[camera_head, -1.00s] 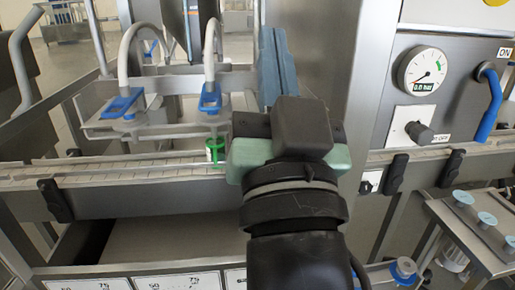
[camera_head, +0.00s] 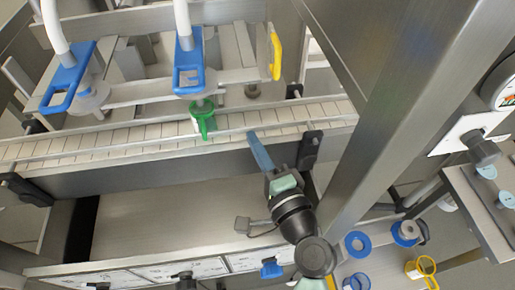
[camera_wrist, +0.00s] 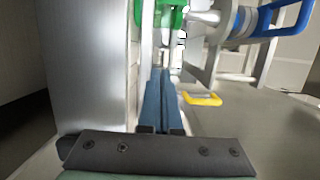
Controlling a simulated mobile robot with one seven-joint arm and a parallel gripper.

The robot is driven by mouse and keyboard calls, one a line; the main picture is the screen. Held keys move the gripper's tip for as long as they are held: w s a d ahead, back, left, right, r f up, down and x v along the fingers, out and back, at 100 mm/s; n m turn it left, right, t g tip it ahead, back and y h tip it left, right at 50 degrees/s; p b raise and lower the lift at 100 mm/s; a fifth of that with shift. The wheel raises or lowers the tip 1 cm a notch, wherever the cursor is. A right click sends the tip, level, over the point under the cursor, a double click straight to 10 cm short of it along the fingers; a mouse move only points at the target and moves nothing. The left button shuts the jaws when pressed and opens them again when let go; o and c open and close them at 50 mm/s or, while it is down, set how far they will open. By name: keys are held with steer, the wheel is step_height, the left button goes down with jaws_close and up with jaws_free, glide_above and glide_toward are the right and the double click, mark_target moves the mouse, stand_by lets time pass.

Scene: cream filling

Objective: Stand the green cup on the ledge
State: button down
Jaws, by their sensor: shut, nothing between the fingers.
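The green cup (camera_head: 203,120) stands on the slatted conveyor, under the blue-handled filling nozzle. In the wrist view the green cup (camera_wrist: 172,16) is at the top edge, partly cut off, beyond my fingertips. My gripper (camera_head: 252,137) is at the conveyor's front rail, to the right of the cup and apart from it. Its blue fingers lie together, empty, and point up and slightly left in the head view; my gripper (camera_wrist: 160,75) also looks shut in the wrist view. A flat grey shelf (camera_head: 160,220) lies below the conveyor; I cannot tell whether it is the ledge.
The conveyor (camera_head: 90,152) runs across behind a metal rail with black clamps. Blue handles (camera_head: 187,78) and a yellow handle (camera_head: 276,57) hang above it. A thick steel post (camera_head: 385,110) stands right of my arm. Blue rings and a yellow-handled cup (camera_head: 422,270) are at lower right.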

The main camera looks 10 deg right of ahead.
steer(key=x, duration=0.6)
steer(key=shift+r+p, duration=0.1)
steer(key=shift+p, duration=0.2)
steer(key=a+p, duration=0.1)
steer(key=a, duration=0.2)
steer(key=shift+s+a, duration=0.15)
steer(key=shift+s, duration=0.05)
steer(key=shift+a, duration=0.25)
